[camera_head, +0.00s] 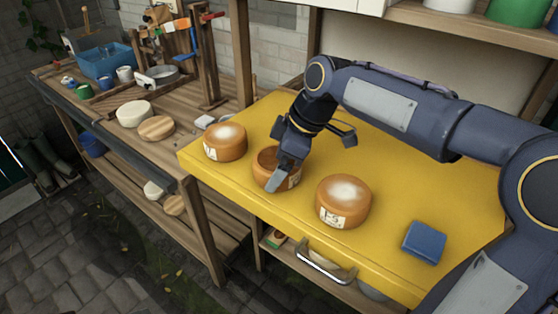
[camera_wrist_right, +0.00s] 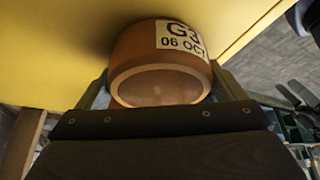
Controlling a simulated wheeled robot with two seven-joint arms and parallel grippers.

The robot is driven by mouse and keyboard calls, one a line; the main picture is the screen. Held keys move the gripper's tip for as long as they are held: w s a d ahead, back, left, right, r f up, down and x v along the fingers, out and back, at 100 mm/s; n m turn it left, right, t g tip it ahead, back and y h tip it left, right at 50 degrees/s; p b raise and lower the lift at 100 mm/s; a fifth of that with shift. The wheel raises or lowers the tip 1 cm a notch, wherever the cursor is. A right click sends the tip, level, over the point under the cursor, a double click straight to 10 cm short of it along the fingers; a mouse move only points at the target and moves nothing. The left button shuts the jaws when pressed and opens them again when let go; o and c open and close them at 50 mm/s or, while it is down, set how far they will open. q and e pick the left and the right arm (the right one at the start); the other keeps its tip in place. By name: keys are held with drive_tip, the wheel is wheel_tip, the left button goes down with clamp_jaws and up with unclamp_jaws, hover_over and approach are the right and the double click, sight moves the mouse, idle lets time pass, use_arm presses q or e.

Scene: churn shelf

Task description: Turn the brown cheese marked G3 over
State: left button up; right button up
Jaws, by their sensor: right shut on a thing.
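The brown cheese marked G3 (camera_wrist_right: 140,48) is a round orange-brown wheel with a white label reading "G3 06 OCT". In the head view the cheese (camera_head: 262,172) is the middle one of three on the yellow table top (camera_head: 400,190). My right gripper (camera_head: 283,168) is shut on it, with one finger across its near side. The wrist view shows a finger on each side of the cheese, its label upright and a plain brown flat face toward the camera. I cannot tell whether it touches the table. My left gripper is not in view.
Brown cheeses with pale tops stand close on the left (camera_head: 225,141) and right (camera_head: 343,200). A blue block (camera_head: 424,242) lies at the right. A wooden bench with a blue basin (camera_head: 105,62), cups and pale rounds stands at the left. My right arm crosses above the table's back.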

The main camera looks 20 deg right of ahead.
drive_tip(key=o, duration=1)
